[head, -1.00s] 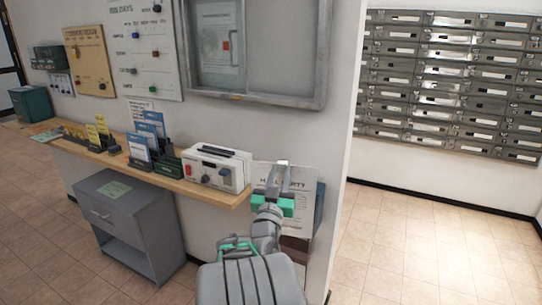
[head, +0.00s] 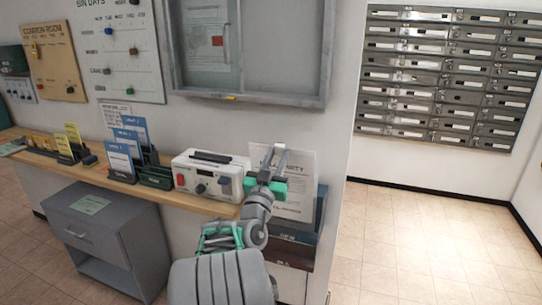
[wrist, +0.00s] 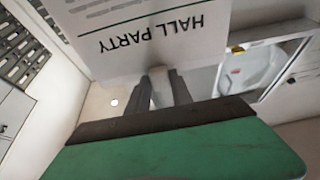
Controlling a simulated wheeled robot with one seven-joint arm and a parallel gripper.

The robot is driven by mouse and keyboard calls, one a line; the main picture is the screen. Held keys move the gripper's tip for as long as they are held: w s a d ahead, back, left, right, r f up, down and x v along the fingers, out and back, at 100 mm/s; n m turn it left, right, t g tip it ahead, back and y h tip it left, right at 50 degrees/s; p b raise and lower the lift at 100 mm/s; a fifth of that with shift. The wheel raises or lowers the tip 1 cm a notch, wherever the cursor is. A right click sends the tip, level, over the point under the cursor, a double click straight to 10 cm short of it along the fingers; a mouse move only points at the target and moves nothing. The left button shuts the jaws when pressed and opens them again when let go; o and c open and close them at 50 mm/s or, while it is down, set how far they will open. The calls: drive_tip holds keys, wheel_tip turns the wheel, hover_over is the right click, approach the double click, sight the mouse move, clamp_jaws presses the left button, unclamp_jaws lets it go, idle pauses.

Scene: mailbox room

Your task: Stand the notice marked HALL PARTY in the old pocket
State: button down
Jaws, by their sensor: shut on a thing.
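The white notice (head: 298,192) is in my gripper (head: 271,163), which is shut on its upper part. In the wrist view the notice (wrist: 145,25) reads HALL PARTY, upside down, with the fingers (wrist: 160,85) at its edge. In the head view it is upright in front of a wall rack at the wall's right end. The rack has a blue-grey upper pocket (head: 295,240) and a brown lower pocket (head: 287,258). Their labels are too small to read surely. The notice's lower edge is near the upper pocket; I cannot tell whether it is inside.
A wooden shelf (head: 190,200) ends just left of the rack, with a white box with knobs (head: 210,176) and several card holders on it. A grey cabinet (head: 110,235) stands below. A framed glass case (head: 250,50) hangs above. Open floor lies right, before the mailboxes (head: 450,75).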

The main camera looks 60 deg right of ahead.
wheel_tip(320, 180, down, 11)
drive_tip(key=d+b, duration=0.2)
drive_tip(key=b, duration=0.9)
drive_tip(key=shift+s+r, duration=0.15)
drive_tip(key=shift+s, duration=0.05)
drive_tip(key=c, duration=1.1)
unclamp_jaws()
drive_tip(key=shift+o, duration=0.2)
drive_tip(key=shift+a, duration=0.1)
drive_tip(key=b+v, duration=0.2)
drive_tip(key=v, duration=0.5)
drive_tip(key=shift+a, duration=0.4)
